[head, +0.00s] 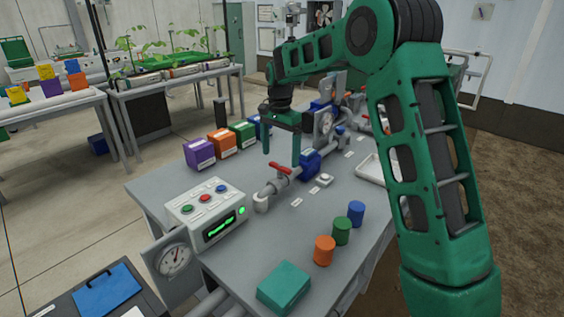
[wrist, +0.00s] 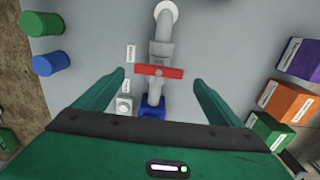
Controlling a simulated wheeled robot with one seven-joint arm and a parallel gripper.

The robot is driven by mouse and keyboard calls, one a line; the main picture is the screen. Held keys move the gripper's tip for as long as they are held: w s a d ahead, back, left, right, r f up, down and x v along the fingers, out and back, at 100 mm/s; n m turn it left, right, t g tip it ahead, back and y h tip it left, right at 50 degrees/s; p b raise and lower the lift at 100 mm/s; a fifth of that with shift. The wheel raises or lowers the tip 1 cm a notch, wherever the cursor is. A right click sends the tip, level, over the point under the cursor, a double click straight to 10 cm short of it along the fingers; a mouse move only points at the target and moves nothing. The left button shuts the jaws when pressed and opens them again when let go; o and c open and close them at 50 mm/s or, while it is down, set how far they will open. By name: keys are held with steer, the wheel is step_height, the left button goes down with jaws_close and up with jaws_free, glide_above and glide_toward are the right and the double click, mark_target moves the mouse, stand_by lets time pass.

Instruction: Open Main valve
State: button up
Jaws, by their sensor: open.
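A valve with a red bar handle (head: 280,168) sits on the grey pipe at the near end of the skid table. In the wrist view the red handle (wrist: 160,71) lies crosswise to the pipe. Small labels are beside it, too small to read, so I cannot tell whether it is the Main valve. My gripper (head: 282,156) is open and points down over this valve. In the wrist view my gripper (wrist: 158,75) has one finger on each side of the handle, with clear gaps. It holds nothing, and its height above the handle is hard to judge.
A control box (head: 207,213) with buttons and a green display stands left of the valve. Purple (head: 199,153), orange and green boxes stand behind. Orange (head: 324,250), green and blue cylinders and a teal block (head: 284,287) are in front. A blue pipe part (head: 310,163) adjoins the valve.

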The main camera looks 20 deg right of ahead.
mark_target(280, 166)
steer(key=shift+f, duration=1.7)
